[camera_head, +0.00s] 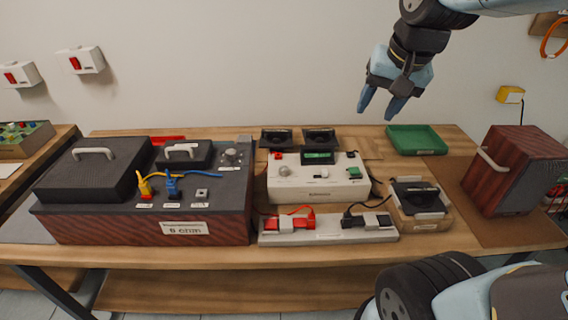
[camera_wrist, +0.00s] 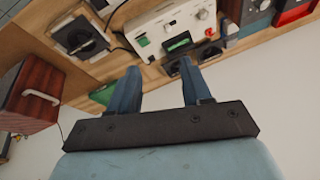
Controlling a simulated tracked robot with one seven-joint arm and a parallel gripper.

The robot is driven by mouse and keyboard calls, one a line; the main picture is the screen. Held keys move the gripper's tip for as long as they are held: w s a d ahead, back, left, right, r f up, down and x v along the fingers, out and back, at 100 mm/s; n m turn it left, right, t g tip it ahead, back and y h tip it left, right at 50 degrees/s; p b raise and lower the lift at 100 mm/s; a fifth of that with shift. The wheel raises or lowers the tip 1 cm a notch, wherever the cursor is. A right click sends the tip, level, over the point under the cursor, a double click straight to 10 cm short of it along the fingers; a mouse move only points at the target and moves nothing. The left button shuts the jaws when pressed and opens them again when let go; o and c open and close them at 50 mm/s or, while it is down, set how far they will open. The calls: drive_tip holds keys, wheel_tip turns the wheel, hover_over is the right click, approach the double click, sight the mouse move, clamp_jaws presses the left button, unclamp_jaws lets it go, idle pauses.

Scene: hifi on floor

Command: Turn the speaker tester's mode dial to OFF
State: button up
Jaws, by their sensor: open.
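The speaker tester appears to be the white box (camera_head: 318,188) in the middle of the bench, with a green display (camera_head: 318,156) on top. A round pale knob (camera_head: 285,170) sits at its left and a smaller knob (camera_head: 324,173) near its middle; I cannot read which is the mode dial or where it points. In the wrist view the white tester (camera_wrist: 160,24) shows beyond the fingers, with a knob (camera_wrist: 203,14) at its right. My gripper (camera_head: 377,112) is open and empty, raised above the back of the bench, apart from the tester; it also shows in the wrist view (camera_wrist: 159,66).
Left of the tester is a dark-topped wooden box (camera_head: 150,228) with cables and its own knob (camera_head: 232,156). In front lies a pale strip with red and black clips (camera_head: 328,236). At right are a mounted speaker (camera_head: 420,202), green tray (camera_head: 415,139) and red-brown cabinet (camera_head: 510,175).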

drive_tip(key=shift+o, duration=0.7)
drive_tip(key=w+a+f+m+g, duration=0.1)
drive_tip(key=w+a+f+m, duration=0.1)
drive_tip(key=w, duration=0.3)
drive_tip(key=w+a+f+m+g, duration=0.1)
drive_tip(key=w+a+f+m, duration=0.2)
drive_tip(key=w+a, duration=0.1)
drive_tip(key=shift+w+a, duration=0.2)
drive_tip(key=shift+w, duration=0.65)
drive_tip(key=m+g+h, duration=0.1)
drive_tip(key=m+g, duration=0.1)
drive_tip(key=m, duration=0.4)
hover_over(284, 168)
wheel_tip(284, 168, down, 11)
wheel_tip(284, 168, down, 13)
drive_tip(key=shift+f, duration=0.2)
drive_tip(key=c, duration=1)
